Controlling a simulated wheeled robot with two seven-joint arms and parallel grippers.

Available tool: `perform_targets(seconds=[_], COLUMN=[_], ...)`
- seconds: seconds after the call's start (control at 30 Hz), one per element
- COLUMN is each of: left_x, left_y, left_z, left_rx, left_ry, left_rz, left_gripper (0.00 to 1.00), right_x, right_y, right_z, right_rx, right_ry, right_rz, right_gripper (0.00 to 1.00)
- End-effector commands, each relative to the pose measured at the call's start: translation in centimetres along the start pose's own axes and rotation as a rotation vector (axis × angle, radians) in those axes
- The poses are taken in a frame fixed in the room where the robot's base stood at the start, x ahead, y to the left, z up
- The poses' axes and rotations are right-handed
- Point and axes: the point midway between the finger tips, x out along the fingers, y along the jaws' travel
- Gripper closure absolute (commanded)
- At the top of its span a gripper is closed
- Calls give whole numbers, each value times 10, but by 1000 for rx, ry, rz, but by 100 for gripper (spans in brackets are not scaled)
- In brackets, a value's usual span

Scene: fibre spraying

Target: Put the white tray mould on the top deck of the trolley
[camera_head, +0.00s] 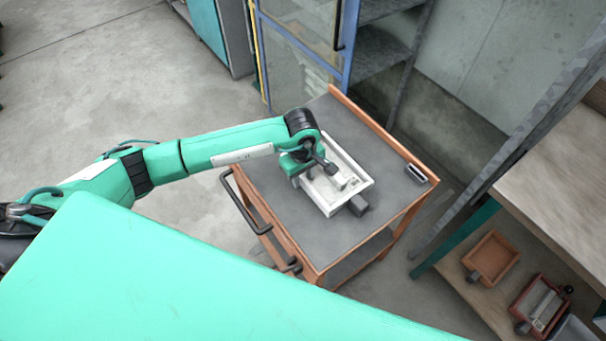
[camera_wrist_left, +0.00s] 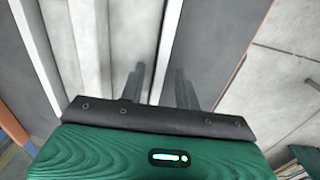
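The white tray mould (camera_head: 359,172) lies on the grey top deck (camera_head: 290,205) of the trolley, near its middle. My right gripper is not in view.
A small metal piece (camera_head: 416,174) lies at the deck's right edge. The trolley has a raised orange rim and a black handle (camera_head: 246,205) at the left. A glazed cabinet (camera_head: 305,50) stands behind. A shelf at right holds an orange tray (camera_head: 491,258) and a red tray (camera_head: 540,306).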

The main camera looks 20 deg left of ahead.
Motion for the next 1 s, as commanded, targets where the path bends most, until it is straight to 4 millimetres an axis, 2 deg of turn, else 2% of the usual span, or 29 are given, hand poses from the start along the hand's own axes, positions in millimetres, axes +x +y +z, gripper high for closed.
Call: perform_targets(seconds=[0.13,0.23,0.5,0.7,0.83,1.0], left_x=[-4,-14,-71,-104,-116,-120], left_y=[0,1,1,1,0,0], left_z=[0,-1,-1,0,0,0], left_rx=[0,1,1,0,1,0], left_ry=[1,3,3,2,1,0], left_rz=[1,3,6,3,2,-1], left_gripper=[68,68,68,68,68,68], right_x=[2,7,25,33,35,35], right_y=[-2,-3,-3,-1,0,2], right_z=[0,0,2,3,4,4], right_rx=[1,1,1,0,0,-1], right_ry=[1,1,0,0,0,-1], right_rz=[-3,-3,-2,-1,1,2], right_gripper=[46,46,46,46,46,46])
